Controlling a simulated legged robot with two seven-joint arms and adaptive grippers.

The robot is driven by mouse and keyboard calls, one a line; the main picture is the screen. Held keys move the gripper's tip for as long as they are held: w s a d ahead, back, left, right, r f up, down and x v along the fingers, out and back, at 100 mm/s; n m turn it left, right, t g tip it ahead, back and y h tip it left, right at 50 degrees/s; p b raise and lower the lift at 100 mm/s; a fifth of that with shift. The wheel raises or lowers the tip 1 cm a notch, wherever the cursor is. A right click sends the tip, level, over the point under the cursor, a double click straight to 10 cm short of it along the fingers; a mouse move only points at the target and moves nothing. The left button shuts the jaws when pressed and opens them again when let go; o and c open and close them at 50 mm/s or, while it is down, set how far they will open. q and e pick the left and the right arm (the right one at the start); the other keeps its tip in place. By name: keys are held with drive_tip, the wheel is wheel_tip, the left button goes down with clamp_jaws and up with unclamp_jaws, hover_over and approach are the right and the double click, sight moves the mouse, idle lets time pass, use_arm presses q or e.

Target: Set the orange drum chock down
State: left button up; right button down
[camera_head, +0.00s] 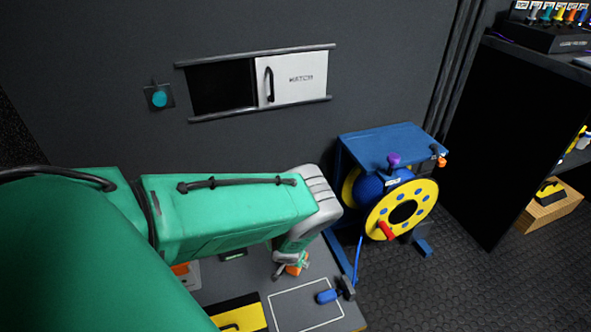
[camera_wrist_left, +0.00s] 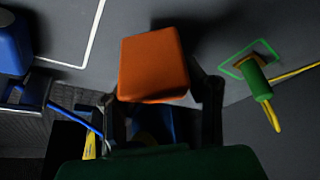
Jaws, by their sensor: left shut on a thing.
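The orange drum chock (camera_wrist_left: 153,62) is a block held between the two dark fingers of my left gripper (camera_wrist_left: 160,105) in the left wrist view. In the head view my left gripper (camera_head: 290,264) is over the grey worktop (camera_head: 262,268), and only a little of the orange chock (camera_head: 296,269) shows below the wrist. The gripper is shut on the chock. I cannot tell whether the chock touches the worktop. My right gripper is not in view.
A white outlined area (camera_head: 300,308) and a blue connector (camera_head: 327,297) are at the worktop's right. A green piece (camera_wrist_left: 257,82) with a yellow cable stands by a green outline. A blue-framed cable drum (camera_head: 402,210) stands beyond. A black-and-yellow item (camera_head: 240,313) lies in front.

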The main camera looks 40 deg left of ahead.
use_arm(q)
wheel_tip(320, 180, down, 4)
drive_tip(key=shift+r+b, duration=0.2)
drive_tip(key=shift+b, duration=0.7)
drive_tip(key=shift+r, duration=0.15)
clamp_jaws()
drive_tip(key=o, duration=1.2)
unclamp_jaws()
drive_tip(key=shift+o, duration=0.2)
drive_tip(key=p+v, duration=0.6)
drive_tip(key=v, duration=0.5)
drive_tip(key=s+d+r+m+g, duration=0.1)
drive_tip(key=s+d+r, duration=0.3)
drive_tip(key=s+r, duration=0.3)
drive_tip(key=s+d+r+m+g+h, duration=0.1)
drive_tip(key=s+d+r, duration=0.3)
drive_tip(key=s+r, duration=0.3)
drive_tip(key=s+d+r+m+g, duration=0.1)
drive_tip(key=s+d+r+m, duration=0.1)
drive_tip(key=s+d+r, duration=0.2)
drive_tip(key=s+r+p, duration=0.1)
drive_tip(key=s+r, duration=0.2)
drive_tip(key=s, duration=0.1)
drive_tip(key=shift+s+g+h, duration=0.3)
drive_tip(key=shift+s, duration=0.05)
